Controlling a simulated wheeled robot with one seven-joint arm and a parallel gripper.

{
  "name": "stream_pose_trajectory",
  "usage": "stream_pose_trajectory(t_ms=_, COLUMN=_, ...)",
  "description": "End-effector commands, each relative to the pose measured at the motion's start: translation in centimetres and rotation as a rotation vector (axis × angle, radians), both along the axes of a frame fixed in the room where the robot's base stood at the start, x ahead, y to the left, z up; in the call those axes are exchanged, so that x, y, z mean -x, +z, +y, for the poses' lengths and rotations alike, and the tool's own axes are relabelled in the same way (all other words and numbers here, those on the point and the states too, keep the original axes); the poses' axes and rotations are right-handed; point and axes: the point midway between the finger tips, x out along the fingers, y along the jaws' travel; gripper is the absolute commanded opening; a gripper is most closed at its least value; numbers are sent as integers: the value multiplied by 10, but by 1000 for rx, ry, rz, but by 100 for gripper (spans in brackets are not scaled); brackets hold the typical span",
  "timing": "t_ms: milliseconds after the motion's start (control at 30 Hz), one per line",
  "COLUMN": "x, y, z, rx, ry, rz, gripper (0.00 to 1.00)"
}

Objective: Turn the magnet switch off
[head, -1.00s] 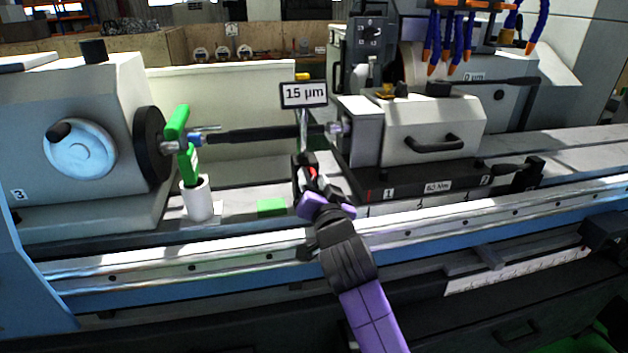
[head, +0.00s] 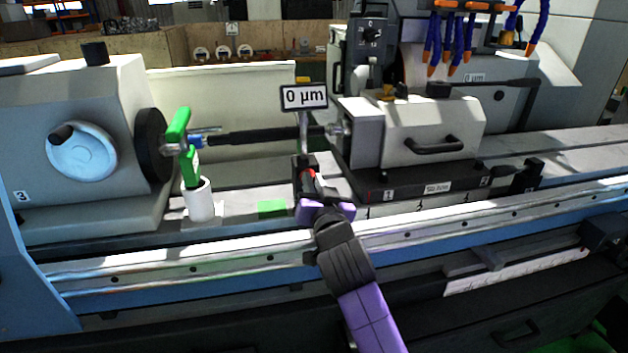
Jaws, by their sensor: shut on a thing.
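The magnet switch (head: 308,177) shows as a small red part on the front of a dark magnetic base (head: 298,164). The base stands on the machine bed left of the tailstock. My gripper (head: 312,190), with purple sides, reaches up from the front to the base. Its jaws are shut at the red switch. The fingertips and the exact grip are small and partly hidden.
The tailstock (head: 432,130) stands close on the right. A dark shaft (head: 262,136) runs behind the post to the workhead (head: 85,130). A white cup (head: 199,201) and a green block (head: 272,208) are on the left. A rail (head: 200,267) crosses below.

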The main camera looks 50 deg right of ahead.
Motion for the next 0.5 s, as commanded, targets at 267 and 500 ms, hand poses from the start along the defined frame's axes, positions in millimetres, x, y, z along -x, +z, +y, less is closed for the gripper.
stream_pose_trajectory(t_ms=267, x=-1, y=1, z=2, rx=148, ry=0, rz=101, gripper=0)
stream_pose_trajectory(t_ms=500, x=-2, y=2, z=2, rx=227, ry=0, rz=153, gripper=0)
